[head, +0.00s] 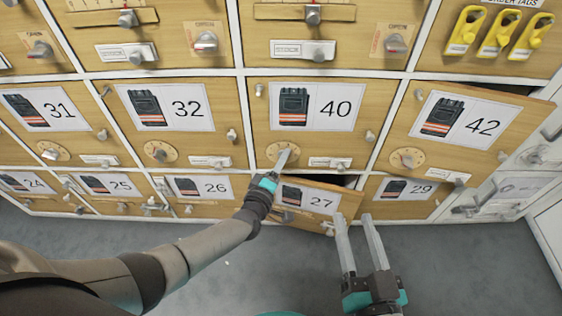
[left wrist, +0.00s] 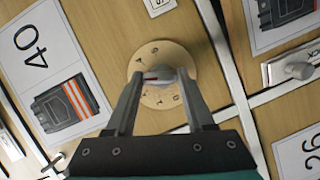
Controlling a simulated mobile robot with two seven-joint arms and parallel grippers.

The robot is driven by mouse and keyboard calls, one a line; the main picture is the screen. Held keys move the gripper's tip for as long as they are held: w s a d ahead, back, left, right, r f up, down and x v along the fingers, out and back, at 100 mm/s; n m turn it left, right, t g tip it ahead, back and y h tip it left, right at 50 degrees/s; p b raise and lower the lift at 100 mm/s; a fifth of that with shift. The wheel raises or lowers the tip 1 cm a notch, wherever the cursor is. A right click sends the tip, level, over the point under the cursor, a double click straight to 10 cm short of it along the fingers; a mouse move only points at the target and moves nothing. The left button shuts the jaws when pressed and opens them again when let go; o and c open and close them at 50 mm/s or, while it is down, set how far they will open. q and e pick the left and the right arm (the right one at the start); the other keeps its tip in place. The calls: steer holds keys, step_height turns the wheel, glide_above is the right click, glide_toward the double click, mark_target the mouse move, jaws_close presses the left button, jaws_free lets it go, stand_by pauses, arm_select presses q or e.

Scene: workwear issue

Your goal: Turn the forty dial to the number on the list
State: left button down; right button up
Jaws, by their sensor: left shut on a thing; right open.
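The locker door marked 40 (head: 334,91) is closed, with a picture of a dark vest with orange stripes. Its round tan dial (head: 271,152) sits at the lower left of that door. My left gripper (head: 283,157) reaches up to the dial and covers part of it. In the left wrist view the dial (left wrist: 148,57) shows small marks round its rim, and my left gripper (left wrist: 154,78) is shut on its knob, with a red mark showing between the fingertips. My right gripper (head: 357,220) is open and empty, below door 27. No list is seen.
Door 42 (head: 484,139) and door 27 (head: 318,192) stand ajar. Yellow tags (head: 497,35) hang at the upper right. Grey floor (head: 450,270) lies clear below.

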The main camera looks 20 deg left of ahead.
arm_select(q)
steer(key=shift+c, duration=1.3)
jaws_free()
steer(key=shift+s, duration=0.1)
steer(key=s+a+r+p, duration=0.1)
steer(key=s+p, duration=0.5)
steer(key=s, duration=0.9)
steer(key=shift+a+r, duration=0.2)
steer(key=shift+r, duration=0.3)
arm_select(e)
steer(key=s+d+f+g+h, duration=0.1)
steer(key=s+d+g+h, duration=0.1)
steer(key=d+g, duration=0.3)
steer(key=s+d+f+g+h, duration=0.1)
steer(key=s+d+g+h, duration=0.1)
steer(key=d+g, duration=0.3)
steer(key=shift+s+d+f+g+h, duration=0.25)
steer(key=shift+s+d+g+h, duration=0.15)
steer(key=shift+g+h, duration=0.3)
